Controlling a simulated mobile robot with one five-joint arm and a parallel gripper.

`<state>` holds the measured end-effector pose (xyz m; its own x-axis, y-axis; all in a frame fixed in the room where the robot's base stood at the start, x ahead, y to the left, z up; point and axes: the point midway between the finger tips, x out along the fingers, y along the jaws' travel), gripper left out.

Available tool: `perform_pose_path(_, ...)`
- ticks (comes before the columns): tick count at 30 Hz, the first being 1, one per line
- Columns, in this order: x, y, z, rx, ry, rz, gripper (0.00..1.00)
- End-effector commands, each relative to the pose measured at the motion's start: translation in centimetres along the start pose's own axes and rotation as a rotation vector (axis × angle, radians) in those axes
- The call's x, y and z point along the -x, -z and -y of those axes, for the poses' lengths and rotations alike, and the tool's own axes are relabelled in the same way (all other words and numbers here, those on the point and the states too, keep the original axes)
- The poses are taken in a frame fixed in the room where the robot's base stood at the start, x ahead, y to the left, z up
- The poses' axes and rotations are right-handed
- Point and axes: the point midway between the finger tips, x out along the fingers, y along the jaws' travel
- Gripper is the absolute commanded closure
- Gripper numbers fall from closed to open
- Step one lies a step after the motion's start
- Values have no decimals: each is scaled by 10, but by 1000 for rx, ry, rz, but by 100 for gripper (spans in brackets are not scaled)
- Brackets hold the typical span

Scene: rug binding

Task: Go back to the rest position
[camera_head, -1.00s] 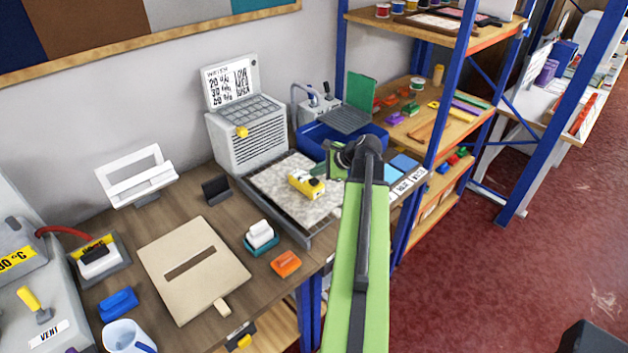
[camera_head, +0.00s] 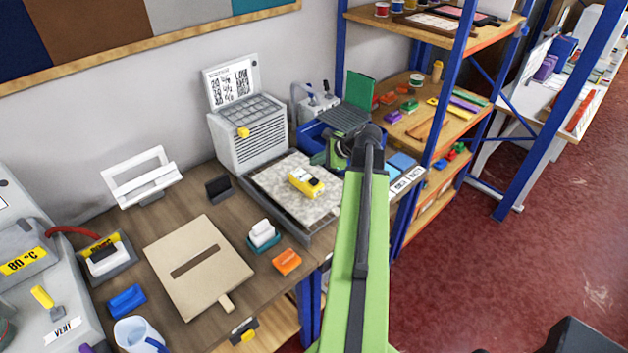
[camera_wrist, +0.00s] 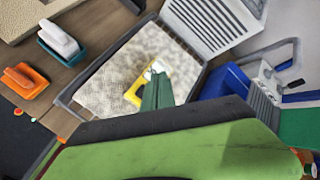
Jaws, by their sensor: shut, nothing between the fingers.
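My green arm reaches up across the middle of the head view, and my gripper (camera_head: 338,152) is at its far end, mostly hidden behind the wrist joint. In the wrist view my gripper (camera_wrist: 158,92) shows as narrow green fingers, shut and empty. They overlap part of a yellow tool (camera_wrist: 134,93) in that picture. The yellow tool (camera_head: 306,183) lies on a pale speckled slab in a grey tray (camera_head: 325,219). In the head view the gripper is beyond and to the right of the tool, apart from it.
A blue bin (camera_head: 312,132) stands behind the gripper, and a blue-posted shelf (camera_head: 447,90) is close on its right. A grey vented box (camera_head: 258,140) stands behind the tray. An orange block (camera_head: 287,261) and a beige board (camera_head: 220,284) lie nearer. Red floor is open at right.

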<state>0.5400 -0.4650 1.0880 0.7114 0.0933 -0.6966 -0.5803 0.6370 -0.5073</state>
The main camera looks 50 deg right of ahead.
Motion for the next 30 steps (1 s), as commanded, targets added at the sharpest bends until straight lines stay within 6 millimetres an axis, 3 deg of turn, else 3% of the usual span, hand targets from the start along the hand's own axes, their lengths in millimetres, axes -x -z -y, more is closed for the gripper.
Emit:
perform_pose_path(10,-1,-1,0,1,-1,1,100)
perform_pose_path(13,-15,-20,-3,25,-19,19,100)
perform_pose_path(14,-23,-31,-5,40,-29,30,100)
perform_pose_path(17,-63,-91,-19,115,-84,84,100)
perform_pose_path(20,-105,-165,-51,217,-158,141,100)
perform_pose_path(24,-150,-258,-121,419,-295,179,100)
perform_pose_path(27,-169,-309,-180,633,-397,197,100)
perform_pose_path(30,-178,-345,-236,874,-490,211,100)
